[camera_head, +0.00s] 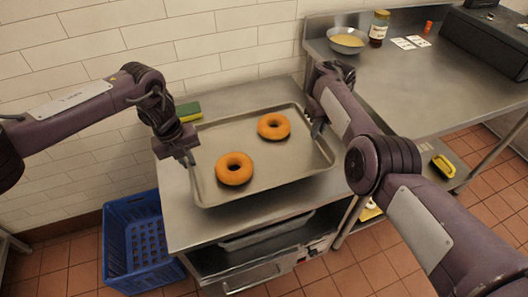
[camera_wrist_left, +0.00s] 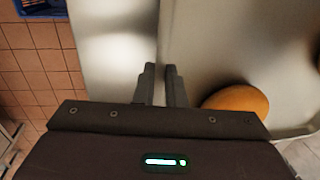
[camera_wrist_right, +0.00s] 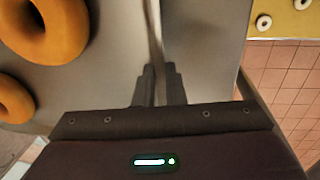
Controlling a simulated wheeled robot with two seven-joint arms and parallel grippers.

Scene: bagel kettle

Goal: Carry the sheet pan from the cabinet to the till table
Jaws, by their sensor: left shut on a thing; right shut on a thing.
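The sheet pan (camera_head: 262,190) is a grey metal tray with two orange-brown bagels, one front left (camera_head: 234,168) and one back right (camera_head: 273,126). It is at the top of the steel cabinet (camera_head: 188,232); I cannot tell whether it touches the top. My left gripper (camera_head: 190,160) is shut on the pan's left rim, and its fingers (camera_wrist_left: 160,84) straddle the rim in the left wrist view. My right gripper (camera_head: 318,130) is shut on the right rim, partly hidden by its arm; its fingers (camera_wrist_right: 159,84) show in the right wrist view. The till table (camera_head: 415,85) stands at the right.
The till table holds a bowl (camera_head: 347,41), a jar (camera_head: 379,28), white cards (camera_head: 411,43), an orange item (camera_head: 428,26) and a black till (camera_head: 490,42). A green and yellow sponge (camera_head: 188,111) lies behind the pan. A blue crate (camera_head: 140,245) stands left on the floor. The table's front left is clear.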

